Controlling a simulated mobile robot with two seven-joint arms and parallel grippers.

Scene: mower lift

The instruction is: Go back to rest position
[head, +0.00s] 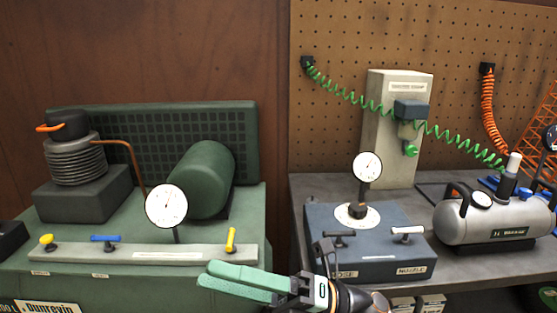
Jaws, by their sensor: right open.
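My right gripper (206,274) shows at the bottom middle of the head view, with its green fingers pointing left. It is open, with a narrow gap, and I see nothing between the fingers. The fingers appear in front of the lower right part of the green machine (150,257); I cannot tell the distance between them. The right wrist is at the bottom, in front of the grey bench. My left gripper is not in view.
The green machine carries a round gauge (166,205) and small coloured levers. On the grey bench (290,188) stand a blue-grey box (372,266) with a gauge (367,167) and a silver tank (480,228). A coiled green hose (340,88) hangs across the pegboard (450,35).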

